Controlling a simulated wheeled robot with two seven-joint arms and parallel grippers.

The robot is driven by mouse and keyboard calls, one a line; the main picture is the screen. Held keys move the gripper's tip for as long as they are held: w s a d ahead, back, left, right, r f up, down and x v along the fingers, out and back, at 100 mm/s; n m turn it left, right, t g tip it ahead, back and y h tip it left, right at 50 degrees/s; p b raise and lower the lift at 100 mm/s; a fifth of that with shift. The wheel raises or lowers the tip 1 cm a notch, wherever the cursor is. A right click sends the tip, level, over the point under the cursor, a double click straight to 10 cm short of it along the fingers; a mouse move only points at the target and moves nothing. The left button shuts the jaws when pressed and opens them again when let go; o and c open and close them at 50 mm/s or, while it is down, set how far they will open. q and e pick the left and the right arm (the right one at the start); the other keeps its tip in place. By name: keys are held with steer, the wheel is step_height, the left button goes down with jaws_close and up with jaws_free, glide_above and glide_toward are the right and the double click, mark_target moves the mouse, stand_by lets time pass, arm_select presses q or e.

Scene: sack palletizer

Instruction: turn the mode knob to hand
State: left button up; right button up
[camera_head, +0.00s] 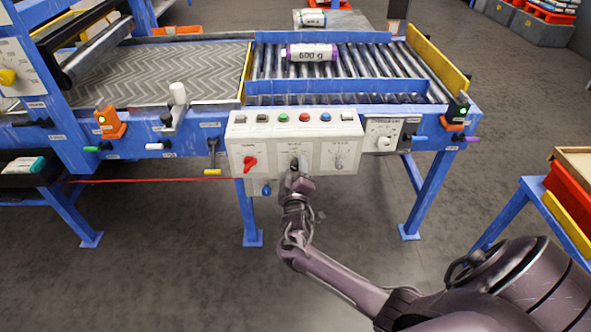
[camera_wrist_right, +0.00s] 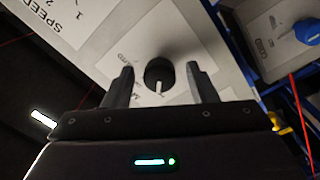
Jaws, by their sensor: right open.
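The mode knob is a round black knob with a pale pointer mark, and it sits between my right fingers in the right wrist view (camera_wrist_right: 158,70). Its pointer faces the lower edge of that view; the labels around it are too blurred to read. In the head view the knob (camera_head: 294,160) is on the middle section of the white control panel (camera_head: 315,128), partly hidden by my gripper. My right gripper (camera_head: 296,172) is open at the panel, one finger on each side of the knob with visible gaps. My left gripper is not in view.
The panel has a red knob (camera_head: 250,162) on the left, a speed dial (camera_head: 339,158) on the right and several buttons above. A roller conveyor (camera_head: 380,62) behind carries a white sack (camera_head: 312,53). A red cord (camera_head: 150,181) runs along the left.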

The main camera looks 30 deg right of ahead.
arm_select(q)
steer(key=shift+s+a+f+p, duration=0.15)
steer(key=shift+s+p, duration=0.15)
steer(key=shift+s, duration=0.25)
arm_select(e)
steer(key=v, duration=0.7)
steer(key=shift+s, duration=0.2)
steer(key=shift+a, duration=0.15)
